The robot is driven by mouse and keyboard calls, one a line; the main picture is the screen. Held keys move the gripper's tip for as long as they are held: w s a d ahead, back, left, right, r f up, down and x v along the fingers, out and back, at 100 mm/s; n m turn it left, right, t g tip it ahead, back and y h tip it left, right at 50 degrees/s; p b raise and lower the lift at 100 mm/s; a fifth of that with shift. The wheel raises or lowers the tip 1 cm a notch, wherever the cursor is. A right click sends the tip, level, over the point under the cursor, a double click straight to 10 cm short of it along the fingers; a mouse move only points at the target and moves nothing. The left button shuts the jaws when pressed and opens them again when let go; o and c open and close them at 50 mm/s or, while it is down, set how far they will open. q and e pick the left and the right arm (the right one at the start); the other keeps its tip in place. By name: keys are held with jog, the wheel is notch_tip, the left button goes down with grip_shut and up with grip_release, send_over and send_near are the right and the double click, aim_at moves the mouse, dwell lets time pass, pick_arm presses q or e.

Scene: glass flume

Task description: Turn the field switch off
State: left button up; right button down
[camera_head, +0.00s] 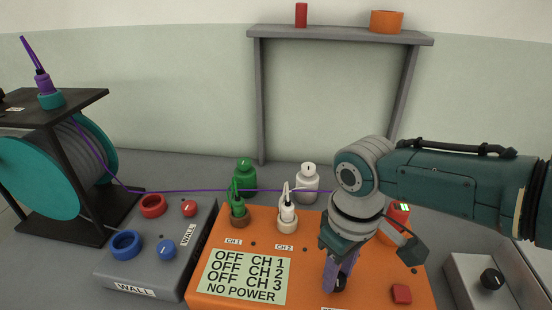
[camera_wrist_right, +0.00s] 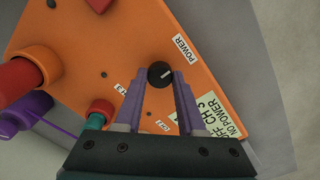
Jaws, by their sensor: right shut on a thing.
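My right gripper (camera_head: 341,278) reaches down over the orange box (camera_head: 210,285), and its purple fingers are shut on a black knob (camera_wrist_right: 160,75) with a white pointer line. A label beside this knob reads POWER (camera_wrist_right: 185,50). In the head view the knob (camera_head: 340,284) is partly hidden by the fingers. No label reading "field" is legible. My left gripper is not in view.
The orange box's display (camera_head: 245,275) reads OFF for CH 1, CH 2 and CH 3, and NO POWER. A cable reel (camera_head: 40,170) stands left, its purple cable crossing behind the box. A grey WALL box (camera_head: 150,250) and a shelf (camera_head: 340,38) also show.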

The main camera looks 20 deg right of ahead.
dwell(0.3)
jog(key=c, duration=0.5)
grip_release()
jog(key=shift+r, duration=0.1)
notch_tip(320, 180, up, 10)
jog(key=p, duration=0.3)
jog(key=shift+p, duration=0.4)
jog(key=shift+s+a+f, duration=0.1)
jog(key=shift+f, duration=0.1)
